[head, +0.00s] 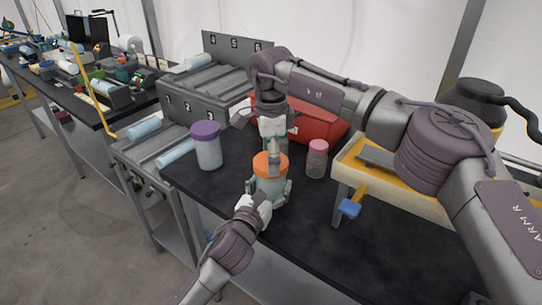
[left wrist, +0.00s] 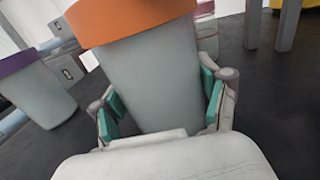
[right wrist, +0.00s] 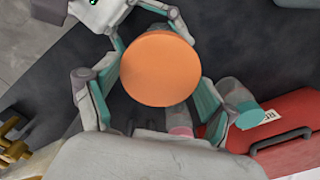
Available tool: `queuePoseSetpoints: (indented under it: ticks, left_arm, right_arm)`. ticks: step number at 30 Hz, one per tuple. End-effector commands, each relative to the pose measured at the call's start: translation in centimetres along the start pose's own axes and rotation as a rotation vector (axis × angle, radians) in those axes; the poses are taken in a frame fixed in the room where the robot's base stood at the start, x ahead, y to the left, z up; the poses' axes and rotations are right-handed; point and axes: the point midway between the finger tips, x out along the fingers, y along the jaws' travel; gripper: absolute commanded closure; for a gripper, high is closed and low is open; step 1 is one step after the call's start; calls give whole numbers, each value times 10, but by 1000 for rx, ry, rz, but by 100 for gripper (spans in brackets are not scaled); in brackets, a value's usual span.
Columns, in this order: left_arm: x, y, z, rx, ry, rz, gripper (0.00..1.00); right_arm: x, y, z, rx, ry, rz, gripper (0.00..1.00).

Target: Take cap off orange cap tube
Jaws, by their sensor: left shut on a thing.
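The orange-capped tube (head: 268,190) stands upright on the dark table, a pale grey body under a wide orange cap (head: 270,162). My left gripper (head: 268,196) is shut around the tube's body from the front; in the left wrist view its green pads flank the pale body (left wrist: 155,80), with the cap above. My right gripper (head: 272,148) points down over the cap from above. In the right wrist view, its open fingers (right wrist: 155,85) stand on either side of the round orange cap (right wrist: 158,68), which is on the tube. Finger contact with the cap is unclear.
A purple-capped tube (head: 207,150) stands left of the orange one, a pink-capped tube (head: 317,160) right. A red case (head: 318,124) lies behind. A yellow-edged stand (head: 370,172) with a blue part is at the right. Numbered grey racks (head: 190,108) hold tubes at the left.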

Motion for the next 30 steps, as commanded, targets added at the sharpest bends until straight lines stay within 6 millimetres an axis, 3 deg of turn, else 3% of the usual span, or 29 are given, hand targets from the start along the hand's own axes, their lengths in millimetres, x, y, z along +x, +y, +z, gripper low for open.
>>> queuePoseSetpoints:
  ticks: [30]
  left_arm:
    - [0, 0, -1, 0, 2, 0, 88]
  right_arm:
    - [-5, 0, 0, 1, 0, -1, 58]
